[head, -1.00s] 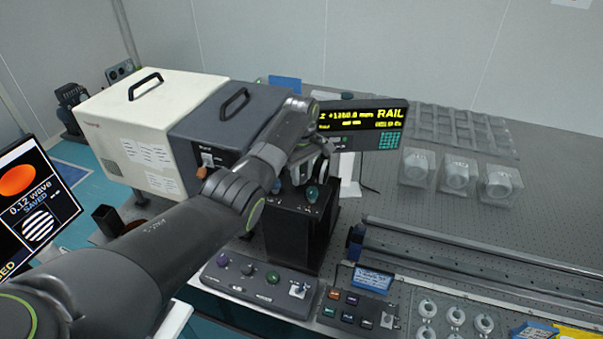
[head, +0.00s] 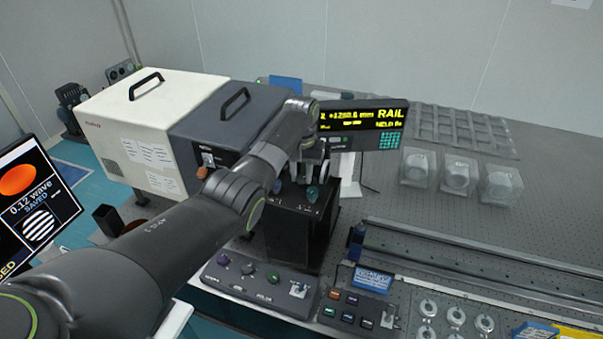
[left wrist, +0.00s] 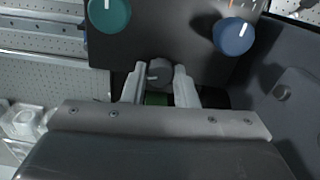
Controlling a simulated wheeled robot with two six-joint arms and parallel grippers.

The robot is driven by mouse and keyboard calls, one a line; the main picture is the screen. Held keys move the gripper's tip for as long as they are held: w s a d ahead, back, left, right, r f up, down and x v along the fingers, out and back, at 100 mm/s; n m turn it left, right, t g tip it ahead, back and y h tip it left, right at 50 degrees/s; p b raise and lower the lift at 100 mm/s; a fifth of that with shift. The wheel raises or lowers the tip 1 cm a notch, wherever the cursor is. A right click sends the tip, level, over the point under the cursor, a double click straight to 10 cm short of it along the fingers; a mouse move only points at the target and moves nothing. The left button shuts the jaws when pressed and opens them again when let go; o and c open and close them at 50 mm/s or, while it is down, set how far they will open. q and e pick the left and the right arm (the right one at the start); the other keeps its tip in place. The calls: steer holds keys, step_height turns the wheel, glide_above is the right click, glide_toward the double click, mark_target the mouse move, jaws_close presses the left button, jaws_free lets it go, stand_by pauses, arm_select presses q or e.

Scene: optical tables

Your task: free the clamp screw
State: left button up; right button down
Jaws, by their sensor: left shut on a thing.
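My left gripper (left wrist: 159,88) is shut on a dark grey round knob (left wrist: 160,73), which I take to be the clamp screw. One pale finger is on each side of it, and a light pointer mark shows on its face. The knob sits at the edge of a black block (head: 290,235). A teal knob (left wrist: 108,14) and a blue knob (left wrist: 234,36) are on the same block, clear of the fingers. In the head view the gripper (head: 312,172) is over the block's top, and the grey knob is hidden there. My right gripper is not in view.
A dark grey box (head: 215,125) stands close to the left of my arm. A display (head: 362,124) reading RAIL stands behind the gripper. A control panel (head: 258,288) lies in front of the block. Long rails (head: 480,262) lie to the right.

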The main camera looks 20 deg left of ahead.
arm_select(q)
steer(key=m, duration=0.4)
steer(key=shift+w+r+m, duration=0.1)
steer(key=shift+m, duration=0.3)
steer(key=m, duration=0.3)
steer(key=shift+m, duration=0.3)
steer(key=m, duration=0.4)
steer(key=shift+m, duration=1.7)
steer(key=o, duration=1)
steer(key=shift+d, duration=0.1)
